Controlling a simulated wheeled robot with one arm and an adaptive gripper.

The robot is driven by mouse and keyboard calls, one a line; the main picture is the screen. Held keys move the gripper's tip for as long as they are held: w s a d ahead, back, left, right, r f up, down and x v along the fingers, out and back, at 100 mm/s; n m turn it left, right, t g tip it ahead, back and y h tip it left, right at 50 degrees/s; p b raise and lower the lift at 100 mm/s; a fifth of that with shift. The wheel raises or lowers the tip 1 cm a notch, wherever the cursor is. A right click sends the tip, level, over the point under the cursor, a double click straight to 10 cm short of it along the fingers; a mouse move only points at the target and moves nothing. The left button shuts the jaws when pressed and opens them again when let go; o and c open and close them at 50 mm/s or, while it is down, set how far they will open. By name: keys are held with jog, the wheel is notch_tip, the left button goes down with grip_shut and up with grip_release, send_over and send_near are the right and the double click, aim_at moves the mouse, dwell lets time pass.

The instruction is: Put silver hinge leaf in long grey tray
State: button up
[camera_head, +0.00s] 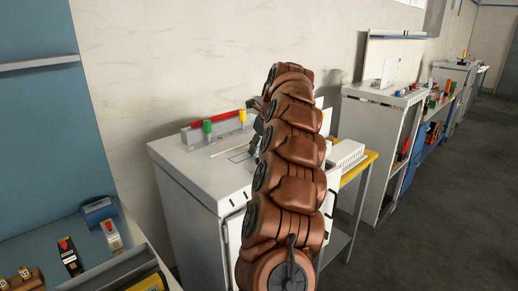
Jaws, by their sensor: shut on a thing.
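My gripper (257,130) shows only as a dark sliver at the left edge of my brown arm, above the grey-white cabinet top. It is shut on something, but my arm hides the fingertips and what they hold. I cannot make out the silver hinge leaf. A thin, long, pale grey strip (228,147) lies on the cabinet top, left of my gripper. I cannot tell whether it is the long grey tray.
The cabinet (190,178) carries a red bar (218,119), a green piece (207,127) and a yellow piece (242,115) at the back. A white ribbed box (347,153) stands to the right. A blue workbench (75,245) holds small parts at lower left. The floor (435,220) at right is clear.

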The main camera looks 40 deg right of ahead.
jog(key=shift+f, duration=0.45)
jog(key=shift+f, duration=0.2)
jog(key=o, duration=1.2)
jog(key=shift+r, duration=0.25)
jog(key=shift+b+v, duration=0.85)
jog(key=shift+v, duration=2.15)
jog(key=shift+s+a+r, duration=0.1)
jog(key=shift+s+r, duration=0.1)
jog(key=shift+r, duration=0.25)
jog(key=p+v, duration=0.2)
jog(key=v, duration=0.3)
